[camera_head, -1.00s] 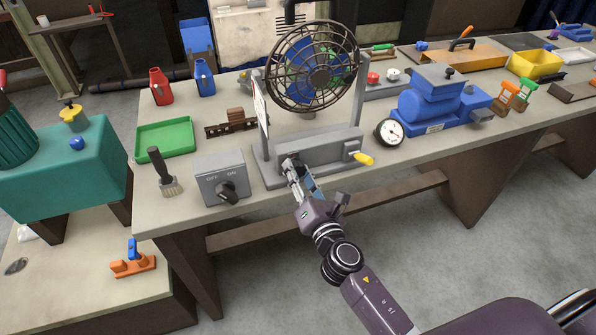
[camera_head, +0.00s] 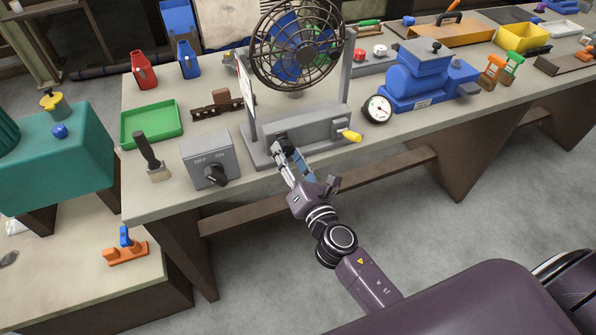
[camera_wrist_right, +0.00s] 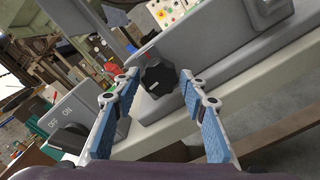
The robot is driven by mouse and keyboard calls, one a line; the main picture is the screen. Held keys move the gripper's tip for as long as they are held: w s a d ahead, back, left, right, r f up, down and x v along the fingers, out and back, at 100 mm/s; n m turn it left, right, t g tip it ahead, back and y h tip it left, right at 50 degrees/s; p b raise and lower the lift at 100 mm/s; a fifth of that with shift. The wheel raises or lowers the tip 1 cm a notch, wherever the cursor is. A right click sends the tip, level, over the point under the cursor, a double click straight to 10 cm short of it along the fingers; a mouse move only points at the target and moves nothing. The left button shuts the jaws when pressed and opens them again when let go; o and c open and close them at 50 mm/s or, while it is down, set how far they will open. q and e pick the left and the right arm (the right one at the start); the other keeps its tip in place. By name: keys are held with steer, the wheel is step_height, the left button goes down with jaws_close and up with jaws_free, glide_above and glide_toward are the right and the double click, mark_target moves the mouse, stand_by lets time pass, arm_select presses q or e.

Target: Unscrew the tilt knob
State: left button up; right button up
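The grey desk fan (camera_head: 297,45) with a dark wire guard stands on a grey base (camera_head: 325,122) near the bench's front edge. A black faceted knob (camera_wrist_right: 157,80) sits on the front of that base, in the middle of the right wrist view. My right gripper (camera_wrist_right: 160,74) is open, with one blue-padded finger on each side of the knob. Narrow gaps seem to show between fingertips and knob. In the head view my right gripper (camera_head: 281,145) reaches the base's front and mostly hides the knob. My left gripper is not in view.
A grey OFF/ON switch box (camera_head: 207,160) stands left of the gripper, with a brush (camera_head: 151,157) beyond it. A yellow handle (camera_head: 350,135) sticks out at the base's right. A gauge (camera_head: 377,109) and a blue machine (camera_head: 420,90) stand further right.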

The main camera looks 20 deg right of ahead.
steer(key=s, duration=1)
steer(key=shift+s+d, duration=0.2)
steer(key=shift+s, duration=0.15)
steer(key=s+d+f+m+g, duration=0.1)
steer(key=s+f+m+g, duration=0.25)
steer(key=f, duration=0.95)
steer(key=s+d+f+m+g, duration=0.1)
steer(key=s+f+m+g, duration=0.3)
steer(key=f, duration=0.8)
steer(key=s+d+f+m+g, duration=0.15)
steer(key=s+f+m, duration=0.35)
steer(key=f, duration=0.8)
steer(key=s+f+m+g, duration=0.2)
steer(key=s+f+m, duration=0.2)
steer(key=s, duration=0.4)
steer(key=s+d+f+m+g, duration=0.1)
steer(key=s+f+m+g, duration=0.2)
steer(key=s+f+m, duration=0.2)
steer(key=s+d+f+m+g, duration=0.1)
steer(key=s+f+m+g, duration=0.2)
steer(key=s+f, duration=0.5)
steer(key=s+m, duration=0.1)
steer(key=s, duration=0.4)
steer(key=shift+s+d+m+h, duration=0.2)
steer(key=shift+s+m+h, duration=0.05)
steer(key=shift+m+h, duration=0.1)
